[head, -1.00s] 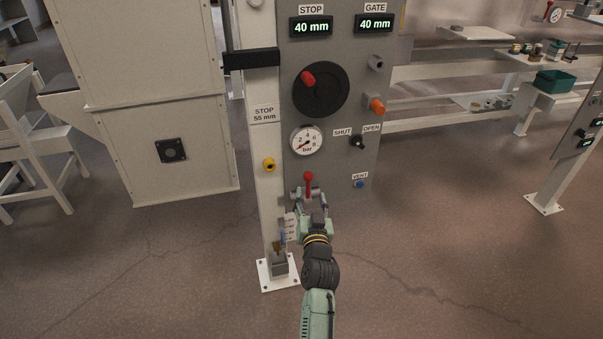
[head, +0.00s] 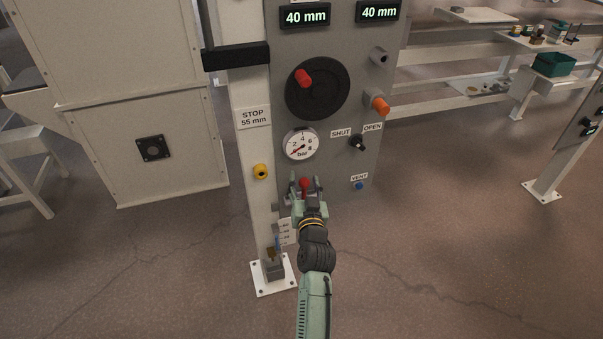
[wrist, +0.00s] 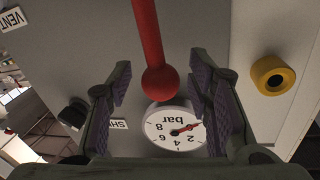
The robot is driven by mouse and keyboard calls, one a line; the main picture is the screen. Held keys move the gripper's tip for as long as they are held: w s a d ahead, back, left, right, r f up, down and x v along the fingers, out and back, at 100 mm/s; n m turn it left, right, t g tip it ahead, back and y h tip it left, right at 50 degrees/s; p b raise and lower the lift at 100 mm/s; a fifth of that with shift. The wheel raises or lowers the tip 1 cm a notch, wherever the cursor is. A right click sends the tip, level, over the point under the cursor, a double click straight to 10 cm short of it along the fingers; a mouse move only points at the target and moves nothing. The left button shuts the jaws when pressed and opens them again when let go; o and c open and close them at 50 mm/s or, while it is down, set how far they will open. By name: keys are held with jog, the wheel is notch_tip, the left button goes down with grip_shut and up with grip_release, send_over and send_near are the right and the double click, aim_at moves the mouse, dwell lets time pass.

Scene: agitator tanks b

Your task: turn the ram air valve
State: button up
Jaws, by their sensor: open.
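A red lever with a ball end (head: 304,184) sits low on the grey panel, below the pressure gauge (head: 300,145). No label naming it as the ram air valve is readable. My gripper (head: 304,187) is at the lever, one finger on each side of it. In the wrist view, which is upside down, the red lever (wrist: 149,35) comes down from the top edge and its ball lies between the open fingers (wrist: 160,88). Gaps show on both sides, so the fingers are not closed on it. The gauge (wrist: 175,130) shows behind the ball.
A yellow button (head: 261,172) is on the white post left of the lever. A black SHUT/OPEN selector (head: 357,143) and a blue VENT button (head: 359,185) are to the right. A black handwheel with a red knob (head: 318,90) is above.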

jog(key=shift+w, duration=0.2)
jog(key=shift+s, duration=0.1)
jog(key=shift+c, duration=0.7)
jog(key=shift+r, duration=0.1)
grip_shut()
